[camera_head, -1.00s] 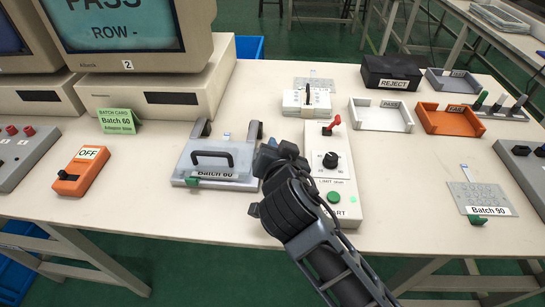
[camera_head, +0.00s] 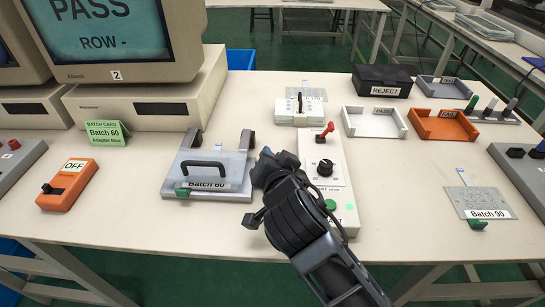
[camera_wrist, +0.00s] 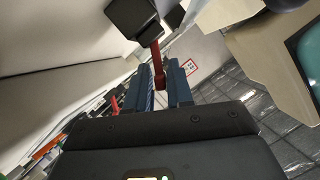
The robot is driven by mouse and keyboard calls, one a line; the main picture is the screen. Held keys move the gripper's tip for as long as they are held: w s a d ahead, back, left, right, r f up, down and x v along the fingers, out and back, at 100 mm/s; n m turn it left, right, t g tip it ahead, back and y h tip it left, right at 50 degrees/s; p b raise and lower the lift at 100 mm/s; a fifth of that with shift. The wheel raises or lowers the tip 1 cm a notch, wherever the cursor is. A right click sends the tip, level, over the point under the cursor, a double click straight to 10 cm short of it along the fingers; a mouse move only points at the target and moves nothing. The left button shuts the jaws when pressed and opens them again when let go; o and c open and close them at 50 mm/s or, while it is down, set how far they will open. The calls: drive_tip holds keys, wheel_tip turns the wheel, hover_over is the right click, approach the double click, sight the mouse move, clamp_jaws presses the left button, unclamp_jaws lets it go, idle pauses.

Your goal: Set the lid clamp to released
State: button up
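The Batch 60 fixture (camera_head: 172,192) stands in the middle of the table. Its clear lid (camera_head: 232,170) with a black handle (camera_head: 204,168) lies flat over it. A dark post (camera_head: 246,140) rises at its back right. My gripper (camera_head: 264,163) is beside the fixture's right edge; its fingertips are hidden in the head view. In the wrist view, a red lever (camera_wrist: 156,60) runs from a dark block (camera_wrist: 132,17), which looks like the clamp. The lever's end is between my blue fingers (camera_wrist: 160,84), which are close together and seem shut on it. No clamp marking is readable.
The white tester box (camera_head: 337,160) with a red switch (camera_head: 325,132), black knob and green button stands close on the right. A monitor (camera_head: 130,40) is behind left. An orange OFF box (camera_head: 70,186) is farther left. Bare table lies in front.

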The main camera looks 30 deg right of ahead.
drive_tip(key=v, duration=0.7)
drive_tip(key=shift+s+a+r, duration=0.15)
drive_tip(key=shift+s, duration=0.15)
idle(0.4)
